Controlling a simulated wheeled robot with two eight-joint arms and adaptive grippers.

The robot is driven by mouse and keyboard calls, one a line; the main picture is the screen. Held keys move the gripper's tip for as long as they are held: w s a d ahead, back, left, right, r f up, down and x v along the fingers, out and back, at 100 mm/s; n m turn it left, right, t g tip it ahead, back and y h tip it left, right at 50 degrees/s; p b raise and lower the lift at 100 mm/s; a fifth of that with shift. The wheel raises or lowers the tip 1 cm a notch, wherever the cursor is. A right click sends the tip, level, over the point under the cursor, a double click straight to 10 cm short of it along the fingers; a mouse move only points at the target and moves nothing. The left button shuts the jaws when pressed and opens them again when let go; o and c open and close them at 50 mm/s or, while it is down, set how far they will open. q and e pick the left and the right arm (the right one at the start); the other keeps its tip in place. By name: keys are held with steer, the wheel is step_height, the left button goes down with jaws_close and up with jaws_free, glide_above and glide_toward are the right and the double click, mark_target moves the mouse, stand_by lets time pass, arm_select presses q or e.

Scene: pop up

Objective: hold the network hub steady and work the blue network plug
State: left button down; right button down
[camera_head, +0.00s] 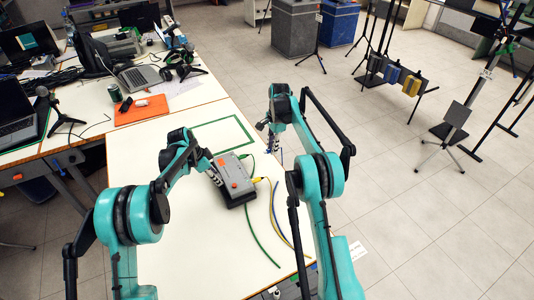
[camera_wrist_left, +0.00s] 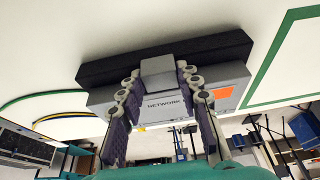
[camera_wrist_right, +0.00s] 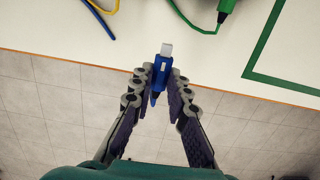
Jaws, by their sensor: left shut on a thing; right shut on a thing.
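The network hub (camera_head: 232,172) is a grey box with orange marks on a dark base, lying on the white table. My left gripper (camera_head: 212,173) is at its far-left side. In the left wrist view, my left gripper (camera_wrist_left: 160,78) is shut on a raised grey block of the hub (camera_wrist_left: 170,103), beside the "NETWORK" label. In the right wrist view, my right gripper (camera_wrist_right: 161,82) is shut on the blue network plug (camera_wrist_right: 162,66), whose pale tip points away from the gripper. In the head view, my right gripper (camera_head: 272,147) is right of the hub, apart from it.
A yellow plug (camera_head: 258,180) is at the hub's right side. Green, yellow and blue cables (camera_head: 273,208) lie on the white table (camera_head: 190,240). A green plug (camera_wrist_right: 227,6) shows in the right wrist view. A green outline (camera_head: 247,125) marks the table's far part. The table's right edge is close.

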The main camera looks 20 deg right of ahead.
stand_by(0.3)
arm_select(q)
steer(key=c, duration=1)
jaws_free()
steer(key=v, duration=1.2)
